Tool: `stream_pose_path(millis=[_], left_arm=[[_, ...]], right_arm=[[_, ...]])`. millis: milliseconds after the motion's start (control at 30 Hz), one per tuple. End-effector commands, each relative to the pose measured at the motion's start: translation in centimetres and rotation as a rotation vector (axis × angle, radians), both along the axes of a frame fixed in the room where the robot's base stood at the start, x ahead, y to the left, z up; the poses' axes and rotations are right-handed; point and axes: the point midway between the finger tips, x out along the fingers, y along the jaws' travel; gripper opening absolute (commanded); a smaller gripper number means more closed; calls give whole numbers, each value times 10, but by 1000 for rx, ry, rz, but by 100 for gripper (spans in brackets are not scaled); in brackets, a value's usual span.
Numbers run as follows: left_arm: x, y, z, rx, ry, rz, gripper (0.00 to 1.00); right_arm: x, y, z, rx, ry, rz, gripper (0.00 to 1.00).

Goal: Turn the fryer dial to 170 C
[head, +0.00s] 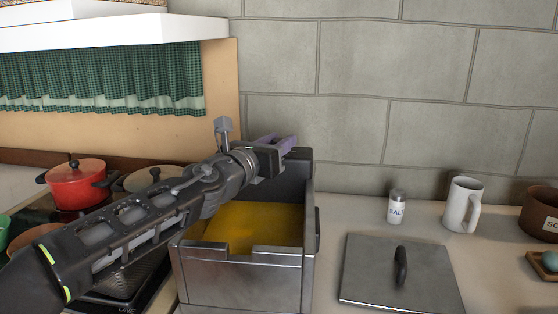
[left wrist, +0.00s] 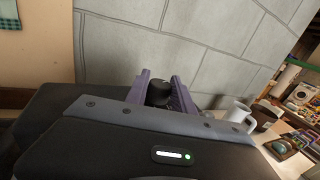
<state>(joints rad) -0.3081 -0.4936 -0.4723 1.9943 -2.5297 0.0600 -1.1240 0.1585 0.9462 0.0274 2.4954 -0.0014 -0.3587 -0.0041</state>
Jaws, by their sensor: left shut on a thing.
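The fryer (head: 240,275) is a metal box with yellow oil (head: 245,228) in its open well. My left arm reaches across it from the left. My left gripper (head: 290,142) is at the top of the fryer's raised back part (head: 305,165). In the left wrist view, the purple fingers of my left gripper (left wrist: 160,88) are closed around a dark round dial (left wrist: 158,94). The dial's markings and pointer cannot be read in either view. In the head view the dial is hidden by the gripper. My right gripper is in neither view.
A flat metal lid (head: 370,275) with a black handle lies right of the fryer. A salt shaker (head: 397,208), a white mug (head: 462,205) and a brown pot (head: 540,212) stand farther right. A red pot (head: 77,187) is at left. The stone wall (head: 350,130) is close behind.

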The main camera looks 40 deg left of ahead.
Motion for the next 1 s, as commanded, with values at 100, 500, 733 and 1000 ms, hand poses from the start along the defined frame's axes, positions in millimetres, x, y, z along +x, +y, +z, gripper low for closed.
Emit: stream_pose_path(millis=[100,500,733,1000], left_arm=[[1,0,-3,-3,4,-14,0],[1,-1,-3,-3,7,-19,31],[1,0,-2,-3,5,-18,50],[0,0,-1,-2,3,-17,51]], right_arm=[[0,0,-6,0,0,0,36],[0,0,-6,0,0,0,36],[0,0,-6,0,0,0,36],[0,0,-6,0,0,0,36]])
